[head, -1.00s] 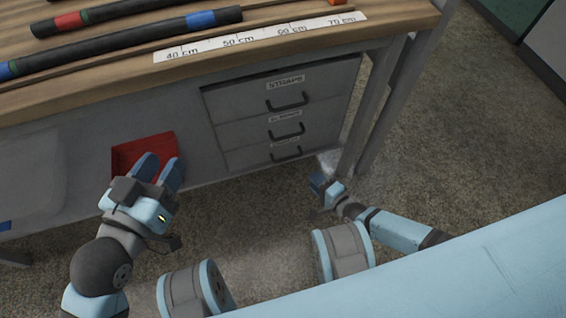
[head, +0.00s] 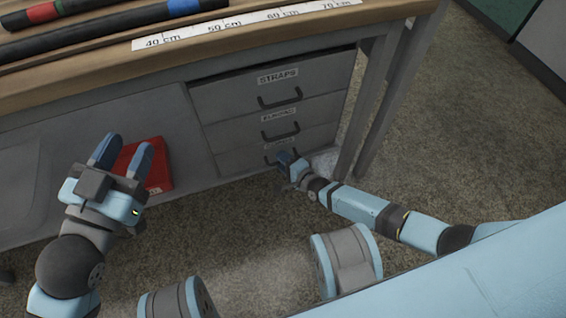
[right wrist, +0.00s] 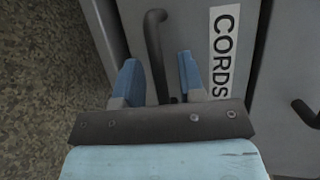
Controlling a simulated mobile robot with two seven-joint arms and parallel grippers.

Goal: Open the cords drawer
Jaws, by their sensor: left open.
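The cords drawer (head: 232,163) is the lowest of three grey drawers under the bench and looks closed. In the right wrist view its face (right wrist: 190,20) carries a white CORDS label (right wrist: 224,50) beside a dark bar handle (right wrist: 154,42). My right gripper (head: 284,156) is at this drawer's handle in the head view and partly hides it. In the right wrist view my right gripper (right wrist: 158,62) is open, with the handle between its blue fingers and gaps at both sides. My left gripper (head: 124,146) is open and empty, left of the drawers.
The STRAPS drawer (head: 235,95) and a middle drawer (head: 228,132) with a blurred label sit above, each with a handle. A bench leg (head: 366,120) stands close right of the drawers. A red container (head: 157,172) is behind my left gripper.

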